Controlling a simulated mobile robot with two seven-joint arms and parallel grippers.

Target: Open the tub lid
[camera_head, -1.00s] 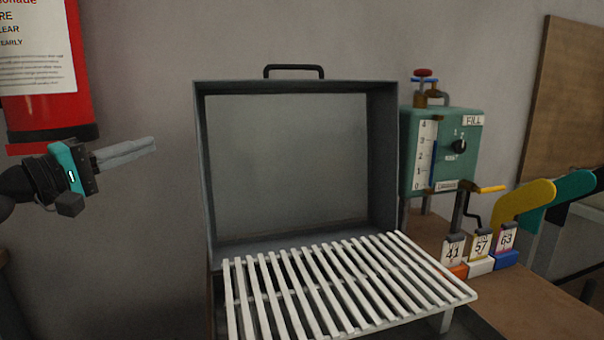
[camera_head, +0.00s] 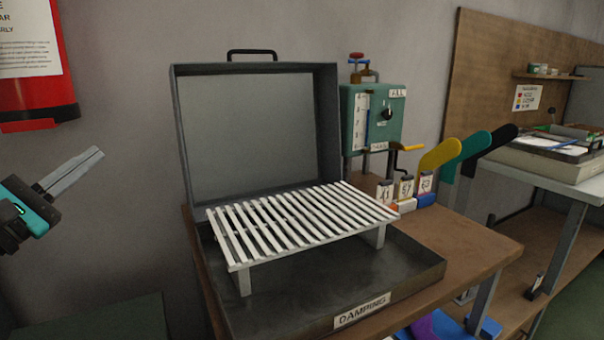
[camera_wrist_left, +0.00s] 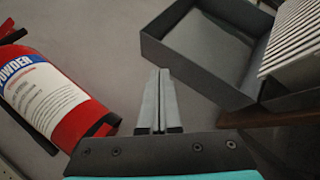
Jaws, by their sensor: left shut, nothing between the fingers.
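The tub lid (camera_head: 250,132) is a dark grey shallow box with a handle (camera_head: 252,52) on its top edge. It stands upright and open at the back of the damping tub (camera_head: 400,282). A white slatted rack (camera_head: 300,222) stands in the tub. My left gripper (camera_head: 98,152) is left of the lid, apart from it, with its fingers together and nothing between them. In the left wrist view the gripper (camera_wrist_left: 159,75) points at the wall, with the lid (camera_wrist_left: 205,45) to the right. My right gripper is not in view.
A red fire extinguisher (camera_head: 32,60) hangs on the wall above my left gripper. A green fill box (camera_head: 372,118) and yellow, teal and black sock boards (camera_head: 440,153) stand right of the lid. A second table (camera_head: 560,165) is farther right.

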